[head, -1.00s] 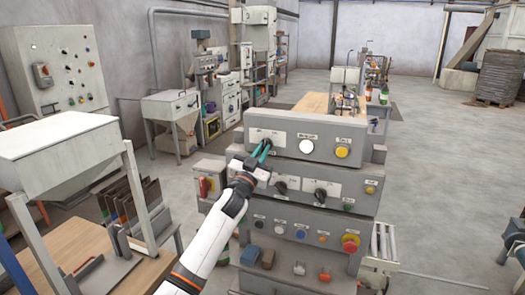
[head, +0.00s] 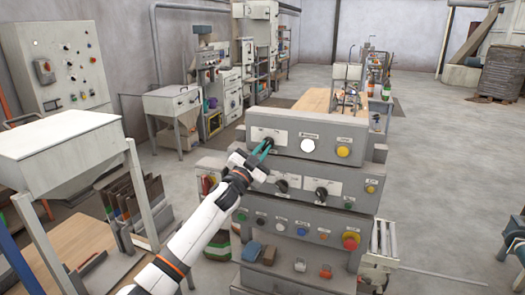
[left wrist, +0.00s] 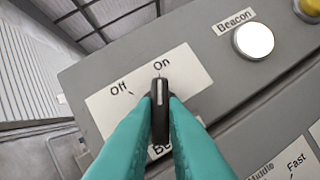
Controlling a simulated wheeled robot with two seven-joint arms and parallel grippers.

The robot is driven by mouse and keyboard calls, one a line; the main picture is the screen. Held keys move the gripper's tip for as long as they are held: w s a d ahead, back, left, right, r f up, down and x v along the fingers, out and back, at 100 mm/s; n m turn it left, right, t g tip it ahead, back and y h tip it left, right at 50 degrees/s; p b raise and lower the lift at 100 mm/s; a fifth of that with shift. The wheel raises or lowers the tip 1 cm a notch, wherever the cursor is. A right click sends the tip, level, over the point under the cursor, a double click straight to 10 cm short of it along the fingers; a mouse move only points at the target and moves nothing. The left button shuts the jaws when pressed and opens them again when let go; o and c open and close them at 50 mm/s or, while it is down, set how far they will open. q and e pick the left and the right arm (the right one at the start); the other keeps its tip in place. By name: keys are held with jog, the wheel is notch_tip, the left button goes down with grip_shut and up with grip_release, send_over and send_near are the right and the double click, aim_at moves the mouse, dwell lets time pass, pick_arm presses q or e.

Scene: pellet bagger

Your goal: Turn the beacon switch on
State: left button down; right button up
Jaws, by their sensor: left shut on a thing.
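The beacon switch is a black rotary knob (left wrist: 160,92) on a pale plate marked Off and On, at the upper left of the grey control panel (head: 318,128). Its white pointer line points at On in the left wrist view. The label below the knob is mostly hidden by my fingers. My left gripper (head: 265,147) is shut on the knob, with its teal fingers (left wrist: 160,116) on either side of it. A round white lamp (left wrist: 254,41) labelled Beacon looks bright; it also shows in the head view (head: 307,146). My right gripper is not in view.
A yellow button (head: 343,152) sits right of the lamp. Two more black knobs (head: 282,186) (head: 321,192) are on the tier below, and a red emergency button (head: 351,240) is lower right. Open floor (head: 445,170) lies to the right.

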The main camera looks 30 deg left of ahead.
pick_arm(q)
jog(key=shift+f, duration=0.1)
jog(key=c, duration=1.5)
grip_release()
jog(key=shift+o, duration=0.2)
jog(key=shift+s+f+b, duration=0.25)
jog(key=shift+s+b, duration=0.05)
jog(key=shift+s, duration=0.15)
jog(key=b+v, duration=0.4)
jog(key=v, duration=0.7)
jog(key=shift+b, duration=0.35)
jog(key=shift+a+r, duration=0.1)
